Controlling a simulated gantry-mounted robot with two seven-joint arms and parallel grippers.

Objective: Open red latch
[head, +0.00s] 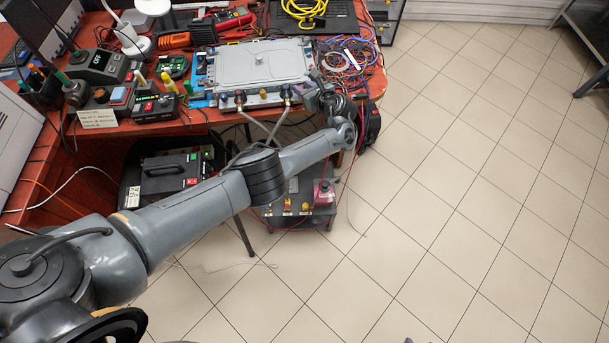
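A flat grey plate (262,64) in a light frame lies on the red workbench (150,127). Two hose couplings with dark and brass parts sit on its front edge, a left one (240,98) and a right one (287,95). I cannot pick out a red latch at this size. My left arm reaches in from the lower left, and its gripper (312,97) is at the plate's front right corner, close to the right coupling. Its fingers are too small and partly hidden to tell whether they are open or touching anything. My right gripper is not in view.
Tangled cables (347,62) lie right of the plate. An orange tool (188,38), a red multimeter (230,20) and small instruments crowd the bench. A dark unit with a pink-red bottle (323,193) stands below. The tiled floor (480,180) to the right is clear.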

